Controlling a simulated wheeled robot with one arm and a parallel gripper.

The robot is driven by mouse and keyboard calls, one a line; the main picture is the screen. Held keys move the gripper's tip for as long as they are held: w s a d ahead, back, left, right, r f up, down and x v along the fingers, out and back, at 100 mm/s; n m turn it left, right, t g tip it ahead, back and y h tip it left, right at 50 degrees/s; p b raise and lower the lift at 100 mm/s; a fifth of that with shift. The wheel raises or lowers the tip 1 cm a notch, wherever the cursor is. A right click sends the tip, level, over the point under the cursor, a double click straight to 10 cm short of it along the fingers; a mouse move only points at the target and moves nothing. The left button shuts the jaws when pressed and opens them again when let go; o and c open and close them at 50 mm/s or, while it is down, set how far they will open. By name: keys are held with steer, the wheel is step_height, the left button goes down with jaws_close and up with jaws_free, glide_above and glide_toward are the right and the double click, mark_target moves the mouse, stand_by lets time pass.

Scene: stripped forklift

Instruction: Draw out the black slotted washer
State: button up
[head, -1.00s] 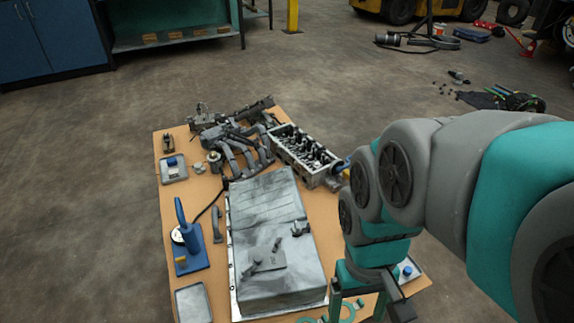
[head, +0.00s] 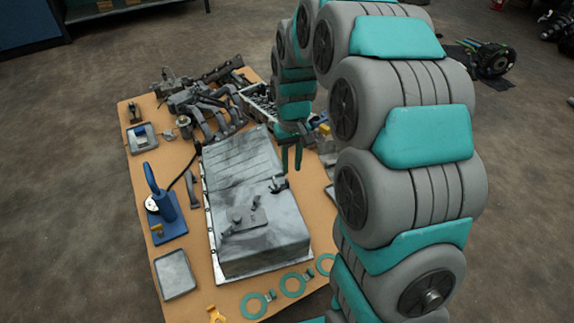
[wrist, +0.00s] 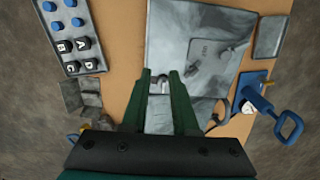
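I cannot pick out a black slotted washer with certainty in either view. A small dark fitting (head: 278,184) sits on the right side of the large grey pan (head: 230,165); its shape is too small to read. My gripper (head: 292,168) hangs with its fingers down by the pan's right edge, above the table. In the wrist view my gripper (wrist: 160,75) is open, its two green fingers apart. A small grey fitting on the pan (wrist: 178,25) shows between the fingertips, not visibly held.
A tray of lettered black and blue knobs (wrist: 72,36) lies left in the wrist view. Teal rings (head: 293,284) lie along the table's front edge. A blue press (head: 160,210) and grey tray (head: 175,274) stand left. Engine parts (head: 198,108) fill the back.

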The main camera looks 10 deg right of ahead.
steer(key=b, duration=0.2)
glide_above(287, 181)
step_height(287, 181, down, 10)
steer(key=shift+f, duration=3.85)
jaws_close()
